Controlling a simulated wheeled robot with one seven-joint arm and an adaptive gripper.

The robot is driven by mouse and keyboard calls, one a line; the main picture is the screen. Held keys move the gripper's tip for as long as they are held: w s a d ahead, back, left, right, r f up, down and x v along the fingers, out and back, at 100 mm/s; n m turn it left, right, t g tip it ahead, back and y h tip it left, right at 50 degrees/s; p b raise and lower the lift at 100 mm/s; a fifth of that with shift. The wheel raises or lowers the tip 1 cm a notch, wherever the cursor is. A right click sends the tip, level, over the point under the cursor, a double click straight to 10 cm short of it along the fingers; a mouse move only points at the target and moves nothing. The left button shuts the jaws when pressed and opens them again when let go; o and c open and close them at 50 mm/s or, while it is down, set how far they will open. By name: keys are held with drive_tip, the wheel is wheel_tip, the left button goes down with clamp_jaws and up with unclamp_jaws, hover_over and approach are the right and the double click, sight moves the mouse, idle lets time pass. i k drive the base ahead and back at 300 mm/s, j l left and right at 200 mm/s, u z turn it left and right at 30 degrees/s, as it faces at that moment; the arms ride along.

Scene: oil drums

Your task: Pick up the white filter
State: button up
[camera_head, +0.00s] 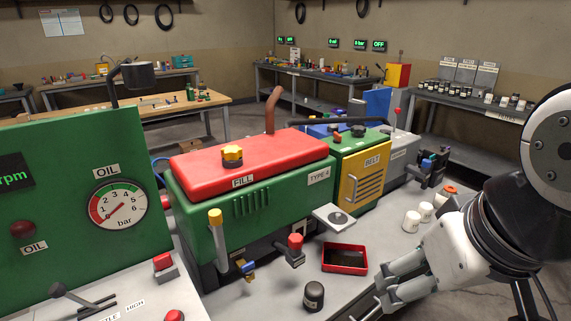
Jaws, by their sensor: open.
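White cylindrical filters stand on the grey bench top right of the engine: a front one (411,223), one just behind it (426,211) and a partly visible one farther back (440,200). Nothing shows which of them is the task's filter. My gripper (383,286) is at the lower right, in front of and below the filters in the picture. Its grey fingers point left, toward the bench's front edge, and hold nothing that I can see. The filters are apart from the fingers.
A red tray (344,269) with dark contents and a dark filter-like canister (314,296) stand on the bench left of my gripper. The green engine (245,208) with red cover and a yellow belt guard (362,185) stand behind. An orange-topped item (450,188) is near the filters.

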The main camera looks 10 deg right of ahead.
sight(410, 225)
drive_tip(key=u, duration=0.35)
drive_tip(key=l+u, duration=0.35)
drive_tip(key=l, duration=0.2)
drive_tip(key=k+l+u, duration=0.1)
drive_tip(key=l+u, duration=0.25)
drive_tip(key=l, duration=0.15)
drive_tip(key=k+l, duration=0.1)
drive_tip(key=l, duration=0.35)
drive_tip(key=k+l+u, duration=0.15)
drive_tip(key=l, duration=0.7)
drive_tip(key=k+l+u, duration=0.15)
drive_tip(key=l, duration=0.3)
drive_tip(key=k+l, duration=0.15)
drive_tip(key=l, duration=0.25)
drive_tip(key=k+l+u, duration=0.15)
drive_tip(key=l, duration=0.25)
drive_tip(key=k+l, duration=0.15)
drive_tip(key=l, duration=0.25)
drive_tip(key=k+l, duration=0.1)
drive_tip(key=l, duration=0.25)
drive_tip(key=k+l, duration=0.15)
drive_tip(key=l, duration=0.25)
drive_tip(key=k+l, duration=0.15)
drive_tip(key=l, duration=0.25)
drive_tip(key=k+l, duration=0.1)
drive_tip(key=l, duration=0.3)
